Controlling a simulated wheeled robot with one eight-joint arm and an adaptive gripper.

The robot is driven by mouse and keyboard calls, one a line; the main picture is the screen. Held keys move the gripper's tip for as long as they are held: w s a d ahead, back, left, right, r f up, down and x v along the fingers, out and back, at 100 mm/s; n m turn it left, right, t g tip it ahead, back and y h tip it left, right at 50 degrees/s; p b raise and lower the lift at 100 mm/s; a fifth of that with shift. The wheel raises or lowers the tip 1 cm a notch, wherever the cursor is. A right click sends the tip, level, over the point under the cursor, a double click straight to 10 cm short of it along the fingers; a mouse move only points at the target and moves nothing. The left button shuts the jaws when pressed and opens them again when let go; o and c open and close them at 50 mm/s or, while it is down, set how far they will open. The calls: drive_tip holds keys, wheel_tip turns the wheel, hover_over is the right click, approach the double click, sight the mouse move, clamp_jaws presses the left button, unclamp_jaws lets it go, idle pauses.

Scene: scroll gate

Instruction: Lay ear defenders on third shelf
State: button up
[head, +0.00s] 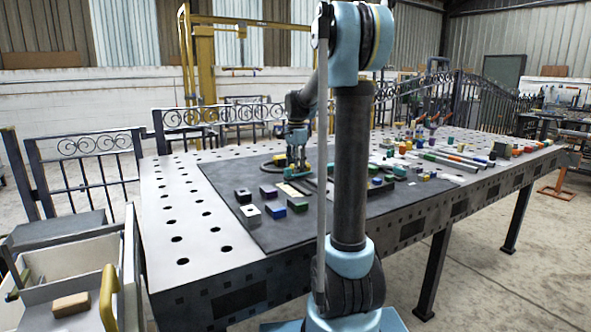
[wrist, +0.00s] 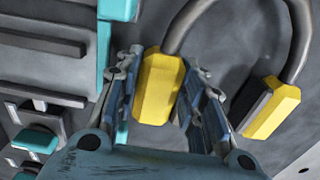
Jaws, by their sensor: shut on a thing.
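The ear defenders have yellow cups, one held (wrist: 157,88) and one free at the right of the wrist view (wrist: 270,107), joined by a grey curved headband. My gripper (wrist: 163,72) is shut on the near yellow cup, with a finger on each side of it. I cannot pick out a third shelf in either view.
Several small coloured blocks lie on the dark mat (head: 235,185) around my gripper. Pipes and more parts lie to the right on the perforated table (head: 170,195). A cart with an open drawer (head: 70,262) stands at the left. Scrolled metal gates (head: 85,165) stand behind.

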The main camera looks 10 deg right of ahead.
drive_tip(key=shift+f, duration=0.15)
drive_tip(key=o, duration=1.2)
